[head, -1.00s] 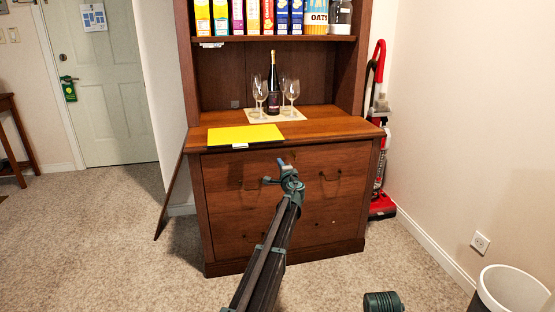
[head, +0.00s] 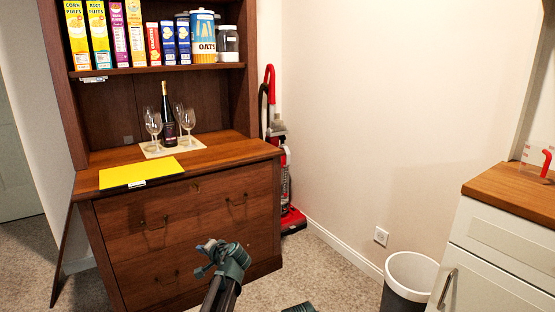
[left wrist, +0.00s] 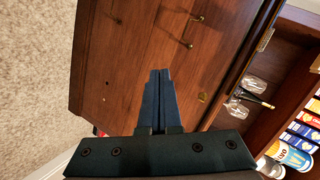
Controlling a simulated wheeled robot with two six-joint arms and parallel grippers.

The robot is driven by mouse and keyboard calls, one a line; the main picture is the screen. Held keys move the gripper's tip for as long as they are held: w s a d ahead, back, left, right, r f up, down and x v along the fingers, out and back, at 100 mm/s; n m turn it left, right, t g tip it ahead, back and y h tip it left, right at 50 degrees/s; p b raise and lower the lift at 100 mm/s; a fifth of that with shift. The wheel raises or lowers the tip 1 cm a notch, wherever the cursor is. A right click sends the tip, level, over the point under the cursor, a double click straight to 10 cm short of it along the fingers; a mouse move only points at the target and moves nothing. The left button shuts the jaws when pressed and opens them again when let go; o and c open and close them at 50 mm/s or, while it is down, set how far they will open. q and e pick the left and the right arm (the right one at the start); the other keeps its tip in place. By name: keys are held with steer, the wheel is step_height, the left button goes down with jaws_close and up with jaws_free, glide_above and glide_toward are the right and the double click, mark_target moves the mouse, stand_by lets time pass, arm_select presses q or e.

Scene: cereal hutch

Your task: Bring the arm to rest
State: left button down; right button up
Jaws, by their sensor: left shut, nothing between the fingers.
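My left gripper (head: 208,257) is in front of the wooden hutch's lower drawers (head: 190,215) in the head view. In the left wrist view its two dark blue fingers (left wrist: 158,74) lie together, shut, with nothing between them. The drawer front with its metal handles (left wrist: 187,42) fills much of the wrist view behind the fingers. I cannot tell the exact gap between fingertips and drawer front.
The hutch top holds a yellow board (head: 141,173), a bottle (head: 167,122) and wine glasses (head: 188,122). Cereal boxes (head: 101,33) fill the shelf. A red vacuum (head: 287,190), a bin (head: 408,284) and a white cabinet (head: 500,255) stand to the right.

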arm_select(q)
steer(key=s+d+f+g+h, duration=0.35)
steer(key=s+d, duration=0.35)
steer(key=s, duration=0.4)
steer(key=s+d+f+n+g+h+p, duration=0.15)
steer(key=s+d+f+g, duration=0.35)
steer(key=s, duration=0.6)
steer(key=s+d+f+m+g+h, duration=0.1)
steer(key=s+d+f+h, duration=0.2)
steer(key=s+d, duration=0.65)
step_height(320, 180, up, 38)
steer(key=s+a+p, duration=0.1)
steer(key=s+p, duration=0.1)
steer(key=p, duration=3.5)
steer(key=shift+r+n+p, duration=0.25)
steer(key=shift+n+p, duration=0.1)
